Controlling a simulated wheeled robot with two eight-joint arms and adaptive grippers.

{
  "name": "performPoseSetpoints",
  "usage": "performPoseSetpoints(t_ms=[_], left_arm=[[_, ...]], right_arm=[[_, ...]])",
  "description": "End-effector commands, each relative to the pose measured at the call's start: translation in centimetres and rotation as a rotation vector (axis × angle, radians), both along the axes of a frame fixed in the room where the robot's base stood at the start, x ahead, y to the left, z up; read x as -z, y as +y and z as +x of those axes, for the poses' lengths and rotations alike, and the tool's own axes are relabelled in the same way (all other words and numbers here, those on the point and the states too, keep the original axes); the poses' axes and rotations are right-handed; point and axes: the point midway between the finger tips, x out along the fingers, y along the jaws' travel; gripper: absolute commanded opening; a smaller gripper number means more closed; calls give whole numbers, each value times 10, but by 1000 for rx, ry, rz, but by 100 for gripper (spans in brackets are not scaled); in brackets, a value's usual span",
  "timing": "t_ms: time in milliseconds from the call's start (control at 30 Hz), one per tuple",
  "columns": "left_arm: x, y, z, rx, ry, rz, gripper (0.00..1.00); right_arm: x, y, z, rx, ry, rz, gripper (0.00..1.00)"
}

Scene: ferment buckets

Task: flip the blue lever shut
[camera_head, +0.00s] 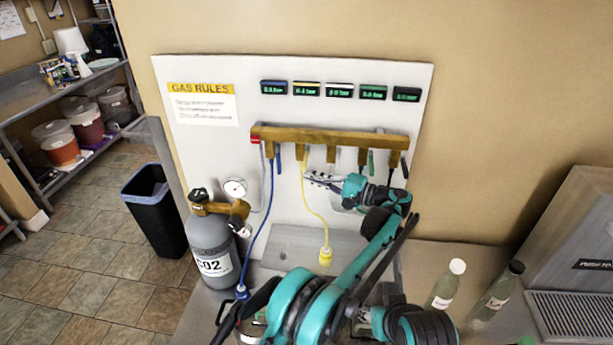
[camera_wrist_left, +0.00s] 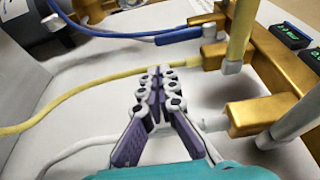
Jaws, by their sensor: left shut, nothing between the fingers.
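The blue lever (camera_head: 279,162) hangs down from the left end of the brass manifold (camera_head: 345,137), beside the blue hose (camera_head: 268,190). In the left wrist view the blue lever (camera_wrist_left: 180,36) lies along its hose, beyond my fingers. My left gripper (camera_head: 312,178) is in front of the panel, below the manifold and to the right of the blue lever. In the left wrist view its purple-sided fingers (camera_wrist_left: 157,85) are together with nothing between them, apart from the lever and near the yellow hose (camera_wrist_left: 95,82). My right gripper is not in view.
A CO2 cylinder (camera_head: 212,250) with a gauge (camera_head: 235,188) stands left of the panel. The yellow hose hangs to a yellow connector (camera_head: 325,256). A green lever (camera_head: 371,163) is farther right on the manifold. Bottles (camera_head: 446,287) stand on the counter at right.

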Motion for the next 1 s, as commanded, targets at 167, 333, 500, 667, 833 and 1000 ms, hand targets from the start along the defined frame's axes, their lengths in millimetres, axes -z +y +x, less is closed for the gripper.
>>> performPoseSetpoints(t_ms=[167, 333, 500, 667, 833, 1000], left_arm=[[1, 31, 17, -4, 0, 0, 0], [1, 55, 31, -2, 1, -1, 0], [0, 68, 39, -1, 1, -1, 0], [0, 71, 42, 0, 1, -1, 0], [0, 71, 42, 0, 1, -1, 0], [0, 71, 42, -1, 5, 1, 0]], right_arm=[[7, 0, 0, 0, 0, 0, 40], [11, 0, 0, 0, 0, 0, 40], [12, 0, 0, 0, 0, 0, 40], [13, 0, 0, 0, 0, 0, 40], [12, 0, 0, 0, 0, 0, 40], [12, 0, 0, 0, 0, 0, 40]])
